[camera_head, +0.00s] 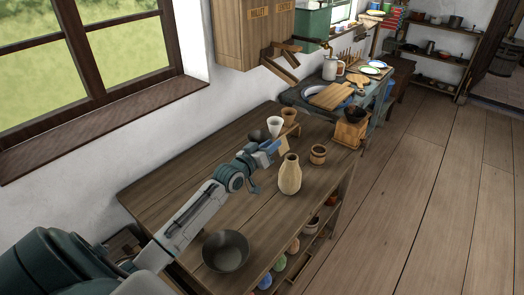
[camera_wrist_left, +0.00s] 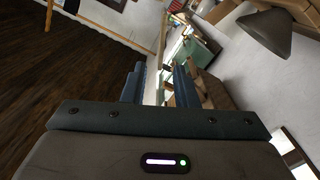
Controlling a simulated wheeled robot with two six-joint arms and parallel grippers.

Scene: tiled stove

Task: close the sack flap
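A pale tan, sack-like vessel (camera_head: 290,176) with a narrow neck stands upright on the wooden table (camera_head: 190,172). A small tan flat piece (camera_head: 284,146) shows just above its neck; I cannot tell whether it is the flap or whether it is joined to the vessel. My left gripper (camera_head: 271,147) is above the table, just up and left of the vessel, close to the tan piece. I cannot tell whether they touch. In the left wrist view its two blue fingers (camera_wrist_left: 160,85) are apart with nothing seen between them. My right gripper is not in view.
A white cup (camera_head: 274,126) and a tan cup (camera_head: 290,116) stand behind the gripper. A small wooden cup (camera_head: 318,154) is right of the vessel. A dark bowl (camera_head: 226,251) is at the near edge. A wooden grinder-like box (camera_head: 350,131) stands at the far right.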

